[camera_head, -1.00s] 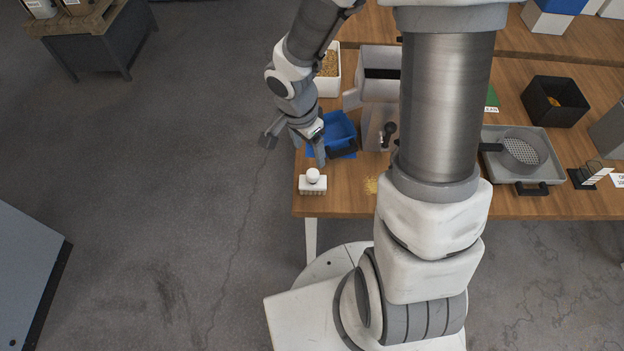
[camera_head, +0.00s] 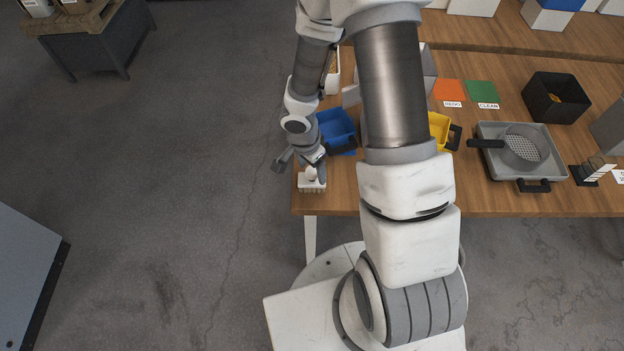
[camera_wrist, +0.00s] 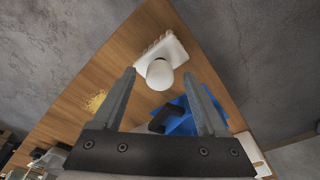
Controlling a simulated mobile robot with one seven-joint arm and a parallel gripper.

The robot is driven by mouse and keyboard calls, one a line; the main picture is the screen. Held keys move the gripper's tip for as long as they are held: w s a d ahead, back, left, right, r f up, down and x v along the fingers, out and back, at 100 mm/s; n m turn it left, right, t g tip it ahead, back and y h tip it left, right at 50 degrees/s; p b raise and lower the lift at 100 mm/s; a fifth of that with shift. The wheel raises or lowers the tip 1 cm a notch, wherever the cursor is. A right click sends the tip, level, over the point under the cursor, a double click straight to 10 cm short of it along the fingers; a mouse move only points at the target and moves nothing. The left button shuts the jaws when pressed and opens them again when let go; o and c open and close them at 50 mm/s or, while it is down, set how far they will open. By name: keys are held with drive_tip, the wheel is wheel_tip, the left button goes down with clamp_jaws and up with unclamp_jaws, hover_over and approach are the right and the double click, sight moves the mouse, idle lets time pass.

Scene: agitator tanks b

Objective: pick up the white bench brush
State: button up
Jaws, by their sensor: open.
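The white bench brush (camera_head: 311,184) stands near the front left corner of the wooden table, bristles toward the table and a round white knob on top. In the wrist view the brush (camera_wrist: 168,56) lies ahead of the fingertips, its knob close to the gap between them. My gripper (camera_head: 298,170) is open, just above and beside the brush in the head view, and partly covers the knob there. In the wrist view my gripper (camera_wrist: 163,88) has its two fingers well apart with nothing held between them.
A blue bin (camera_head: 337,127) with a dark handle is right behind the brush. The table edge (camera_head: 340,212) is close in front. A yellow scoop (camera_head: 439,130), a grey tray (camera_head: 550,172) and a black bin (camera_head: 555,98) are farther right. Yellow grains (camera_wrist: 96,101) lie beside the brush.

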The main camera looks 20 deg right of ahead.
drive_tip(key=shift+f, duration=0.55)
clamp_jaws()
